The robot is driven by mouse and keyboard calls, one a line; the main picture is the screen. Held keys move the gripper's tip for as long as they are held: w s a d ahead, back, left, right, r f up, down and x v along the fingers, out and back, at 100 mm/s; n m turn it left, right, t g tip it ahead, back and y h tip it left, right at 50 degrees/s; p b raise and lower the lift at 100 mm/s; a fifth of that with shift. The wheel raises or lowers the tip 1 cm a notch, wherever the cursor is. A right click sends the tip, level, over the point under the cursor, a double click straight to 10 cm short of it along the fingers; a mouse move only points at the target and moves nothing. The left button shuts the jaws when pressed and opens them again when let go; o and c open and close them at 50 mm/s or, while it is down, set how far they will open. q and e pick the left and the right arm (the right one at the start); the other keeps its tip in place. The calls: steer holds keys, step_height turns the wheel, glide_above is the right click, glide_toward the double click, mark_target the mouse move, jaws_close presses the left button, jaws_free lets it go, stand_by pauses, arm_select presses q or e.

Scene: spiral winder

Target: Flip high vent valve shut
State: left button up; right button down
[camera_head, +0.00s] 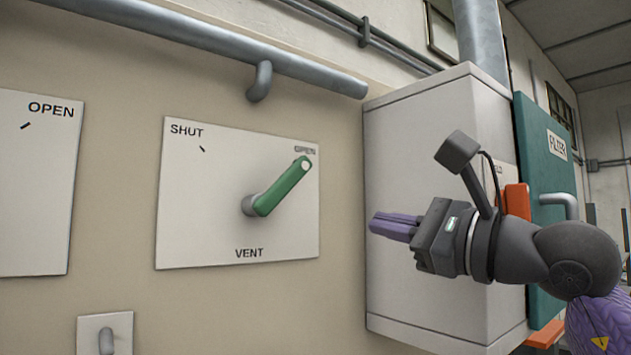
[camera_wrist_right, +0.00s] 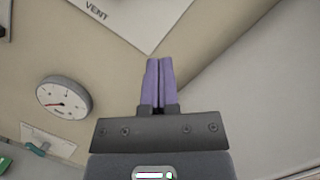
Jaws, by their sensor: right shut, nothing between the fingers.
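The vent valve is a green lever (camera_head: 285,187) on a white plate (camera_head: 205,238) marked SHUT at upper left, OPEN at upper right and VENT below. The lever points up and right, with its tip at the OPEN mark. My right gripper (camera_head: 372,226) is shut and empty, to the right of the plate and lower than the lever's tip, apart from both. In the right wrist view its purple fingers (camera_wrist_right: 158,62) are together, with a corner of the VENT plate (camera_wrist_right: 135,20) above them. The lever is outside that view. My left gripper is not in view.
A grey box (camera_head: 400,130) juts out from the wall right of the plate, behind my right gripper. A pipe (camera_head: 215,38) and hook (camera_head: 260,82) are above. Another plate (camera_head: 35,190) is at left. A round gauge (camera_wrist_right: 64,97) shows in the wrist view.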

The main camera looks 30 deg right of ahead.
mark_target(284, 185)
steer(key=w+a+r+p, duration=0.1)
steer(key=w+p, duration=0.1)
steer(key=w+a+r+p, duration=0.2)
steer(key=w, duration=0.1)
steer(key=w+a+r+p, duration=0.1)
steer(key=w+a+p, duration=0.1)
steer(key=p, duration=0.1)
steer(key=shift+w+r, duration=0.15)
steer(key=shift+w, duration=0.1)
steer(key=shift+d, duration=0.1)
steer(key=shift+d, duration=0.1)
